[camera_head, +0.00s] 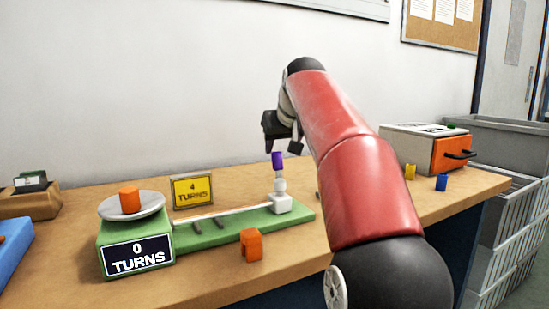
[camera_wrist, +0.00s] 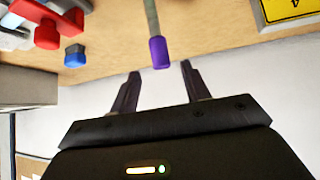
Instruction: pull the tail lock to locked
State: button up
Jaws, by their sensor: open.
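A purple-tipped upright lever, which looks like the tail lock (camera_head: 278,161), stands on a white block (camera_head: 280,203) at the right end of a green board (camera_head: 235,230). In the wrist view the purple tip (camera_wrist: 159,52) lies just ahead of the gap between my fingertips, roughly centred. My gripper (camera_head: 283,143) is open and empty, just above the purple tip in the head view. It also shows in the wrist view (camera_wrist: 160,70) with its fingers spread. No contact with the lever is visible. The white block's base is partly out of the wrist view.
A turntable with an orange knob (camera_head: 130,200) and a "0 TURNS" sign (camera_head: 138,256) sits at the board's left end. A yellow "4 TURNS" sign (camera_head: 192,191) stands behind. An orange block (camera_head: 251,245) lies in front. A box with an orange front (camera_head: 452,152) stands right.

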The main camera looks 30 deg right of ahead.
aim_at(278, 156)
jog(key=x, duration=0.6)
jog(key=shift+w+f, duration=0.2)
jog(key=shift+f, duration=0.15)
jog(key=c, duration=1)
